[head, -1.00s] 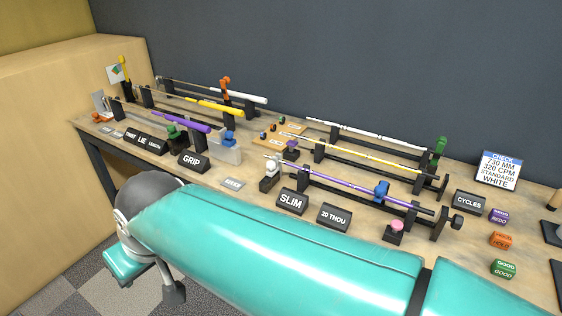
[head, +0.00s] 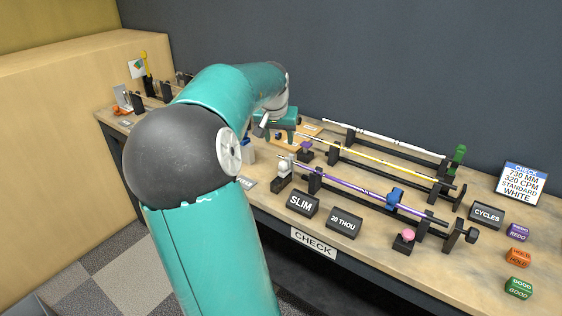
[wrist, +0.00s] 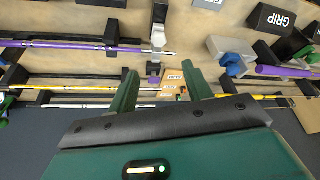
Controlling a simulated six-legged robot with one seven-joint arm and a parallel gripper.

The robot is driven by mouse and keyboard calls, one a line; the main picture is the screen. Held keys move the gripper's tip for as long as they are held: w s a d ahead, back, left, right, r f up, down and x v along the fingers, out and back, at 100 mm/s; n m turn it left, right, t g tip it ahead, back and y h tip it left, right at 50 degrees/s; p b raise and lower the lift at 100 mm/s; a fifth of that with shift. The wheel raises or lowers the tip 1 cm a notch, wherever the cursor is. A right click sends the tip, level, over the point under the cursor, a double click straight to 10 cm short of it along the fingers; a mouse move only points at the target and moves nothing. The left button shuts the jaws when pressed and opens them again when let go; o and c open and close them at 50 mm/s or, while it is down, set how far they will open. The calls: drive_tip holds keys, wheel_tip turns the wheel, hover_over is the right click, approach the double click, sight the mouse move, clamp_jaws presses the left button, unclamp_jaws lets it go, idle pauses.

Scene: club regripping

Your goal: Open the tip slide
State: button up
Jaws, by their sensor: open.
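The purple-banded shaft (head: 365,195) lies on black stands, its thin tip at a small black block with a white-grey top (head: 284,168). This tip block, which may be the tip slide, also shows in the wrist view (wrist: 158,38); I cannot tell its slide position. A small block with a purple top (head: 305,147) stands behind it. My gripper (wrist: 163,82) is open and empty, its two green fingers reaching toward the bench. The purple-topped block (wrist: 154,78) shows between the fingertips. In the head view my arm partly hides my gripper.
Shafts with yellow bands (head: 390,168) and white bands (head: 385,137) lie behind. SLIM (head: 302,202) and 20 THOU (head: 344,221) signs, and a pink-topped block (head: 405,238), stand in front. A wooden tray with white labels (wrist: 172,74) is near the fingers.

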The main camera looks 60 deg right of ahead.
sight(283, 164)
drive_tip(key=x, duration=1.3)
drive_tip(key=shift+d+f, duration=0.3)
